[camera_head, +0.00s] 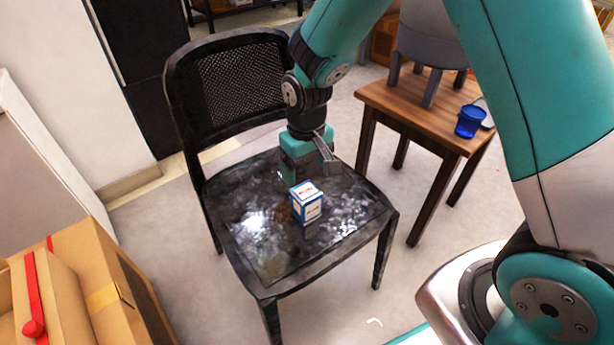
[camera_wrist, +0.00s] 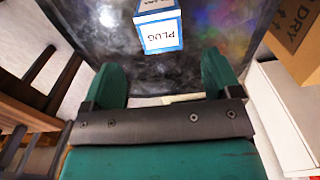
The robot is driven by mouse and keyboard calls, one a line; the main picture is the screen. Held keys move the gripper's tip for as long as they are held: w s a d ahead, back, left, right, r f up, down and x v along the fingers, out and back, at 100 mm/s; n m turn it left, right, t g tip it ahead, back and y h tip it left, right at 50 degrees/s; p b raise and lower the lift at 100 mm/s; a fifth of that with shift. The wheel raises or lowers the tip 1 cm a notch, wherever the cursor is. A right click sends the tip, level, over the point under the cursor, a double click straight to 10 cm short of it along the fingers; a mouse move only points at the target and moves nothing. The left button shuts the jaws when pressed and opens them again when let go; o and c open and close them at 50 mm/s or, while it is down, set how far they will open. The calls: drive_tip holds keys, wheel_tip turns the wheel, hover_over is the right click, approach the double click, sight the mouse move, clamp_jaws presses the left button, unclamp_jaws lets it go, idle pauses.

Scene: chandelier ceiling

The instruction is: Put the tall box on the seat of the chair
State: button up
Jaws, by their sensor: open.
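A small blue and white box (camera_head: 307,202) stands upright on the seat of the black chair (camera_head: 252,200). In the wrist view the box (camera_wrist: 160,30) shows the word PLUG, and it rests on the dark, shiny seat (camera_wrist: 95,25). My gripper (camera_head: 305,175) is just above the seat, behind the box. In the wrist view its two green fingers (camera_wrist: 160,80) are spread wide with nothing between them. The box lies beyond the fingertips, apart from them.
Cardboard boxes (camera_head: 90,285) fill the lower left. The chair's mesh backrest (camera_head: 235,80) rises behind the seat. Open floor lies right of the chair.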

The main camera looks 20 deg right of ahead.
drive_tip(key=shift+r, duration=0.6)
drive_tip(key=s+a+r+n+y, duration=0.2)
drive_tip(key=s+r, duration=0.7)
drive_tip(key=s, duration=0.2)
drive_tip(key=s+a+r+n+y, duration=0.2)
drive_tip(key=s+r, duration=0.7)
drive_tip(key=s, duration=0.2)
drive_tip(key=shift+r, duration=0.25)
drive_tip(key=shift+w, duration=0.1)
